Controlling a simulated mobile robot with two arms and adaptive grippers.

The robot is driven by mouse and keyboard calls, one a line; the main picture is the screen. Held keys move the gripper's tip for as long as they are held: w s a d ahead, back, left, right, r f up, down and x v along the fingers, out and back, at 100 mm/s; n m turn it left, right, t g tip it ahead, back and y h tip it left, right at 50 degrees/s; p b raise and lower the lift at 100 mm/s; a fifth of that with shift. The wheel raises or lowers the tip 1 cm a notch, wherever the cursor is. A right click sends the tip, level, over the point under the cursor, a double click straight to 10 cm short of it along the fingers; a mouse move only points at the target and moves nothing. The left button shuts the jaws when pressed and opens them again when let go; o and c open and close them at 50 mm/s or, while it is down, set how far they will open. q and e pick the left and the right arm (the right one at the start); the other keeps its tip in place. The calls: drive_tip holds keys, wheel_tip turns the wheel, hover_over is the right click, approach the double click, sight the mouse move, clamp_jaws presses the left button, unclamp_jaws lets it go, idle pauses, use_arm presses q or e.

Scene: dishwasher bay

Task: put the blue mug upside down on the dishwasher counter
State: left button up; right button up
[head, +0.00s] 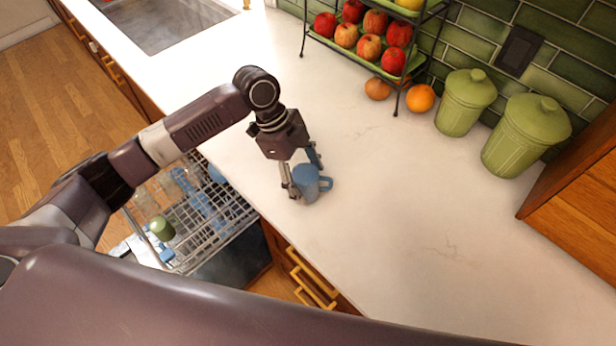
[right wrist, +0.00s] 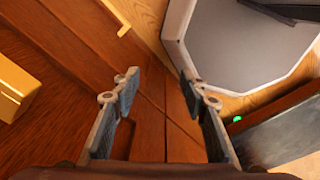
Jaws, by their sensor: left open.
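The blue mug (head: 309,186) stands on the white dishwasher counter (head: 390,215) near its front edge, above the open dishwasher. Its handle points right. It looks upright on its axis, but I cannot tell surely whether its mouth faces up or down. My left gripper (head: 303,174) is open and points down at the mug, with one finger at the mug's left side and the other behind it. Whether the fingers touch it is unclear. My right gripper (right wrist: 159,82) is open and empty in the right wrist view, in front of wooden cabinet fronts and away from the mug.
The dishwasher rack (head: 215,215) is pulled out below the counter and holds several dishes, including a green cup (head: 162,228). A fruit stand (head: 365,62), an orange (head: 420,98) and two green canisters (head: 466,103) (head: 525,137) stand at the back. The counter's middle is clear.

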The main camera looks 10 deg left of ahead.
use_arm(q)
drive_tip(key=v, duration=1.2)
